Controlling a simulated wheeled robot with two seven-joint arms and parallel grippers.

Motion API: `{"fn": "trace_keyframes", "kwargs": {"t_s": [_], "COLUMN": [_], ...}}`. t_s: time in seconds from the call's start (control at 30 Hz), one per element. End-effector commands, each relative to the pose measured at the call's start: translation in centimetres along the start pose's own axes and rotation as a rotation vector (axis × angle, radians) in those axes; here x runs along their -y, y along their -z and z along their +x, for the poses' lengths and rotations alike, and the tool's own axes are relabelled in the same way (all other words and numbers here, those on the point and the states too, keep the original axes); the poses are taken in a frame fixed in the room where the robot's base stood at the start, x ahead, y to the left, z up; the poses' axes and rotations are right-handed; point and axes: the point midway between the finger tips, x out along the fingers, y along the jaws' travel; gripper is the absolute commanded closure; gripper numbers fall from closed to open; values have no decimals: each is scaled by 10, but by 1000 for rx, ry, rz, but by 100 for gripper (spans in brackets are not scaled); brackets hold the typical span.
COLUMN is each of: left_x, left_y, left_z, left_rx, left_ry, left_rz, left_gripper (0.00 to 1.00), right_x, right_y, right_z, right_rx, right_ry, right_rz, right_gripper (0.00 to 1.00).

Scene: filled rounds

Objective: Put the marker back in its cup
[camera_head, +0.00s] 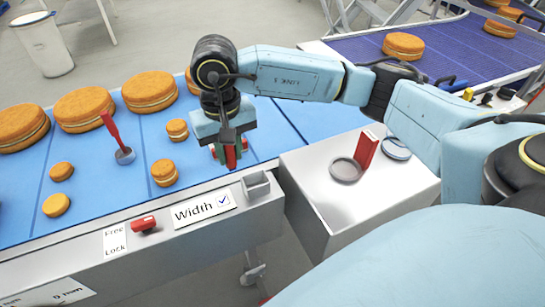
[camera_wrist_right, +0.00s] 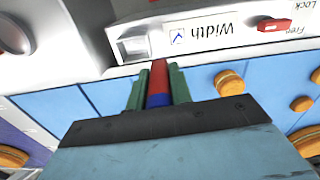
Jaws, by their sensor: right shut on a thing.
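My right gripper (camera_head: 229,158) hangs over the blue belt and is shut on the red marker (camera_head: 231,155). In the wrist view the marker (camera_wrist_right: 158,82) sits between the green fingers of the right gripper (camera_wrist_right: 158,88), with a red upper part and a blue band nearer the palm. The small square grey cup (camera_head: 257,186) is fixed at the machine's front edge, right of the Width label, and lies to the lower right of the gripper. It also shows in the wrist view (camera_wrist_right: 133,46), beyond the marker's tip. The marker is outside the cup. My left gripper is out of view.
Large filled rounds (camera_head: 85,108) and smaller ones (camera_head: 165,172) lie on the blue belt (camera_head: 90,180). A red-handled tool (camera_head: 115,135) stands among them. A side table (camera_head: 310,195) holds a red block (camera_head: 366,148) and rings (camera_head: 346,170). A red lock knob (camera_head: 144,224) sits on the front panel.

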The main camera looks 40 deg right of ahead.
Motion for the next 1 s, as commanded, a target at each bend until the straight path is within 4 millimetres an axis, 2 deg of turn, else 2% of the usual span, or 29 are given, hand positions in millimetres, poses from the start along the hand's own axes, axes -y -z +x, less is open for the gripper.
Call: {"fn": "trace_keyframes", "kwargs": {"t_s": [1.0], "left_x": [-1], "left_y": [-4], "left_z": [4], "left_rx": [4], "left_ry": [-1], "left_rz": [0], "left_gripper": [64], "right_x": [-37], "right_y": [-5], "right_z": [-2], "right_rx": [3], "right_ry": [1], "right_rz": [2333], "right_gripper": [100]}}
